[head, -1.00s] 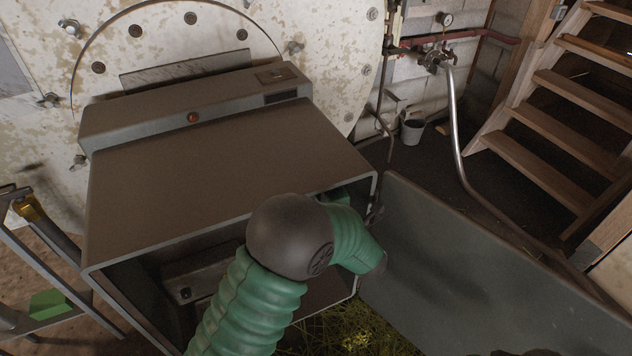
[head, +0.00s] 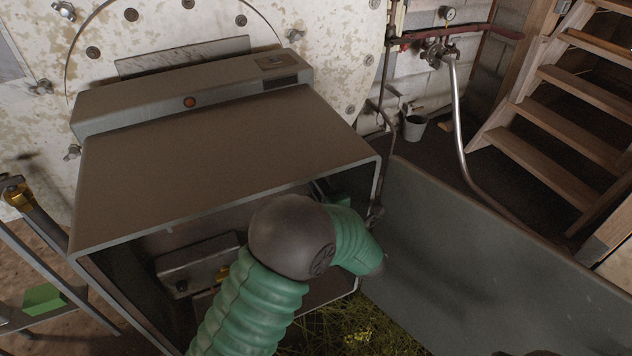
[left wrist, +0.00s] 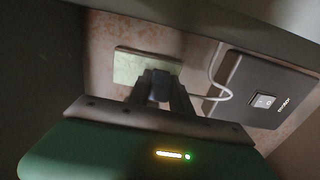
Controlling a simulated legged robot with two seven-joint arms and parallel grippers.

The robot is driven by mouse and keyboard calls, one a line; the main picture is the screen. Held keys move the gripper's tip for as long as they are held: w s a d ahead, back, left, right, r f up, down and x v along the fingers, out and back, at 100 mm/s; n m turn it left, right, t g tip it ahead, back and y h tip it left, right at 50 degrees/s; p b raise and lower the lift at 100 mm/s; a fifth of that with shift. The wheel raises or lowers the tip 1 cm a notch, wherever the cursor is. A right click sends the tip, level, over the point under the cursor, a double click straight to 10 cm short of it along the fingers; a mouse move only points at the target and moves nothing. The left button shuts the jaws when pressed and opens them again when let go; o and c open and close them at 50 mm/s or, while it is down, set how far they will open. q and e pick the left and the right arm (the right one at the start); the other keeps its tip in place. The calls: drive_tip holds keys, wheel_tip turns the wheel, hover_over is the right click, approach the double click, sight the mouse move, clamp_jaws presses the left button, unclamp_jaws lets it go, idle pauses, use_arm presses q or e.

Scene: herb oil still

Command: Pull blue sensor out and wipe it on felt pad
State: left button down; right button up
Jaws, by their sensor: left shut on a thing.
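In the left wrist view my left gripper (left wrist: 159,88) is shut on a small dark blue piece, the blue sensor (left wrist: 160,84). A pale green flat pad (left wrist: 128,66), which looks like the felt pad, lies just behind the fingertips. I cannot tell whether the sensor touches it. In the head view my green left arm reaches into the open grey box (head: 220,160), and its dark joint hides the gripper and sensor there. My right gripper is not in view.
A dark device (left wrist: 257,88) with a white switch and a looping white cable (left wrist: 214,70) sits right of the pad. In the head view a grey panel (head: 480,255) stands right of the box, and a grey unit (head: 200,265) sits inside it. Wooden stairs (head: 565,130) rise at the right.

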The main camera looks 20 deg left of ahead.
use_arm(q)
drive_tip(key=shift+r+p, duration=1.6)
drive_tip(key=shift+r, duration=0.75)
drive_tip(key=shift+b, duration=0.4)
drive_tip(key=shift+a+f+b, duration=0.1)
drive_tip(key=shift+f+b, duration=2.1)
drive_tip(key=shift+f, duration=0.35)
drive_tip(key=shift+r+p, duration=1.65)
drive_tip(key=shift+r, duration=1.1)
drive_tip(key=shift+s+d+f, duration=0.25)
drive_tip(key=shift+s+d, duration=0.1)
drive_tip(key=shift+d, duration=0.15)
drive_tip(key=v, duration=0.3)
drive_tip(key=shift+s+d+b, duration=0.3)
drive_tip(key=shift+b, duration=0.1)
